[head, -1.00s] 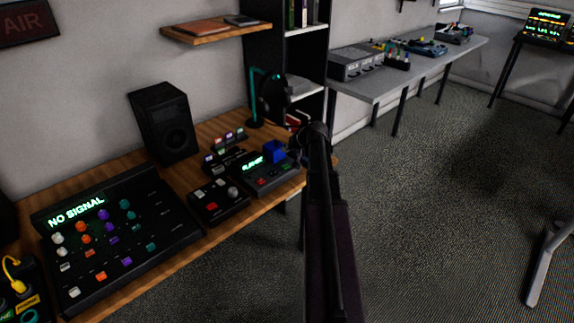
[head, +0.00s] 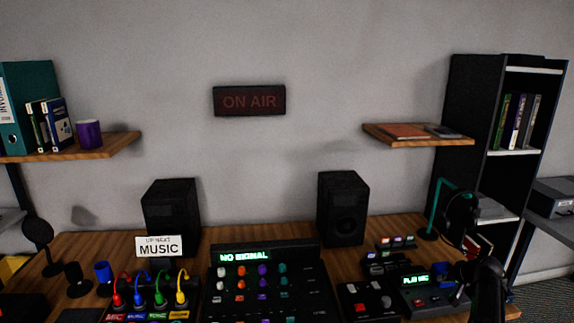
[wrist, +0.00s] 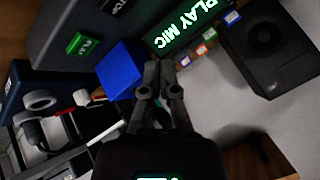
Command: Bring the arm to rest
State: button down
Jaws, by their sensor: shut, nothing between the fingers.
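My arm (head: 488,290) shows at the lower right of the head view, over the right end of the desk. My gripper (wrist: 159,68) is in the middle of the wrist view. Its fingers are together and empty. Beyond them are a blue block (wrist: 122,70) and a small device (wrist: 195,30) with a green display reading "PLAY MIC". The picture does not show whether the fingertips touch the block. In the head view the device (head: 424,303) is beside my arm, which hides part of the desk there.
The wooden desk (head: 225,236) bears a mixer (head: 262,290) reading "NO SIGNAL", two speakers (head: 343,210), a "MUSIC" sign (head: 159,246), and several coloured cables (head: 160,287). A headphone stand (head: 434,205) and a bookcase (head: 470,110) stand at the right. A wall shelf (head: 418,136) hangs above.

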jog(key=shift+n+g+y, duration=0.3)
jog(key=shift+n+g, duration=0.4)
jog(key=shift+g, duration=0.2)
jog(key=a, duration=0.3)
jog(key=a+p, duration=0.1)
jog(key=a, duration=0.3)
jog(key=s+a, duration=0.1)
jog(key=a, duration=0.2)
jog(key=shift+s+a+r+p, duration=0.1)
jog(key=shift+a+r+p, duration=0.05)
jog(key=shift+r+p, duration=0.25)
jog(key=s+a+r+n+g+h+p, duration=0.1)
jog(key=s+a+g+p, duration=0.1)
jog(key=s+a, duration=0.3)
jog(key=s+a+r+n+g+h+p, duration=0.1)
jog(key=s+a, duration=0.4)
jog(key=a, duration=0.7)
jog(key=s+a+r+n+g+p, duration=0.2)
jog(key=s+a+g+p, duration=0.1)
jog(key=a, duration=0.6)
jog(key=shift+s+a+n+h+p, duration=0.15)
jog(key=shift+s+n+h+p, duration=0.3)
jog(key=shift+s, duration=0.75)
